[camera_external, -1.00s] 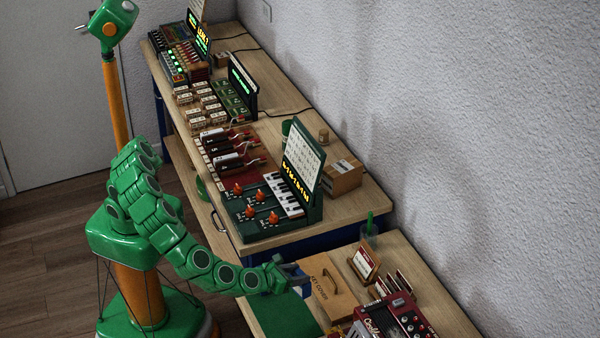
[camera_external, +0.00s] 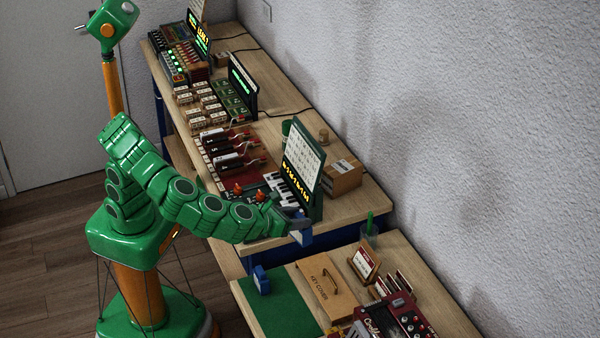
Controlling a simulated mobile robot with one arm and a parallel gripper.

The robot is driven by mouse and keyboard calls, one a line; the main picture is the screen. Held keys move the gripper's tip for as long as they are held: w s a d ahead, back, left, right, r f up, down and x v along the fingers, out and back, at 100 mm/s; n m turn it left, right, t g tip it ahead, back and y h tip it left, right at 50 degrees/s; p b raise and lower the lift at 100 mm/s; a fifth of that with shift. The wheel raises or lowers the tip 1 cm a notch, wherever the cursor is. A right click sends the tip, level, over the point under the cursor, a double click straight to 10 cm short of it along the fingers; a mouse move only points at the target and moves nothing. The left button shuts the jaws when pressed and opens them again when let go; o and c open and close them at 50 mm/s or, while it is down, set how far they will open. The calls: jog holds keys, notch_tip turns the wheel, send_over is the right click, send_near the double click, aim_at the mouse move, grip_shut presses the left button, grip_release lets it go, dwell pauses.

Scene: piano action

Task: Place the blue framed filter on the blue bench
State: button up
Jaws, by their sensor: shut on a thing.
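My gripper (camera_external: 299,224) is at the near right corner of the bench with blue sides (camera_external: 318,242), beside the piano-key panel. It is shut on a small blue piece, which looks like the blue framed filter (camera_external: 304,238). The filter hangs below the fingers, in front of the bench's near end, and its upper part is hidden by the gripper. I cannot tell its exact height or whether it touches the bench edge. Another small blue object (camera_external: 261,279) stands on the green mat (camera_external: 281,302) of the nearer bench.
The piano-key panel with an upright lit display (camera_external: 303,163) stands close behind my gripper. A cardboard box (camera_external: 342,176) is right of it. Bare wood (camera_external: 345,208) shows at the bench's near right. A wooden key-cover box (camera_external: 327,286) and red machine (camera_external: 392,318) occupy the nearer bench.

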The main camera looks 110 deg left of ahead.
jog(key=w+a+m+t, duration=0.1)
jog(key=w+a, duration=0.2)
jog(key=a, duration=3.4)
jog(key=s+a+r+m+t+h, duration=0.1)
jog(key=s+a, duration=1)
jog(key=a, duration=0.4)
jog(key=s+a+h, duration=0.1)
jog(key=s+a, duration=1)
jog(key=a, duration=0.3)
notch_tip(320, 180, down, 18)
jog(key=shift+s, duration=0.15)
jog(key=shift+f, duration=3.95)
jog(key=shift+f, duration=0.1)
jog(key=o, duration=1.1)
